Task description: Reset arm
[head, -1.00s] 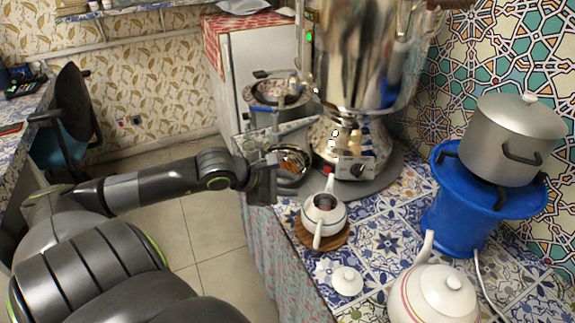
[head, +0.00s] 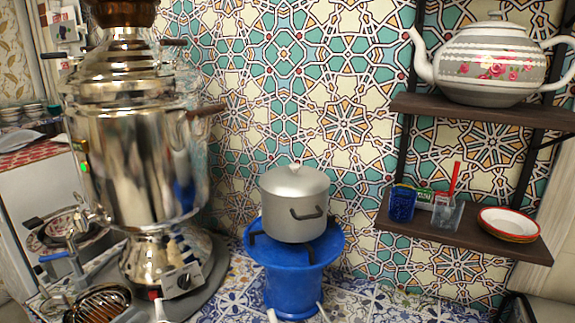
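The samovar (head: 135,160) stands at the left of the head view, with its tap over a shiny drip bowl (head: 105,297) at the lower left. My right gripper does not show.
A grey pot (head: 294,203) sits on a blue stand (head: 290,285) on the tiled counter (head: 365,305). Wall shelves at right hold a flowered teapot (head: 490,65), a blue cup (head: 402,203), a clear holder (head: 446,213) and stacked plates (head: 508,222).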

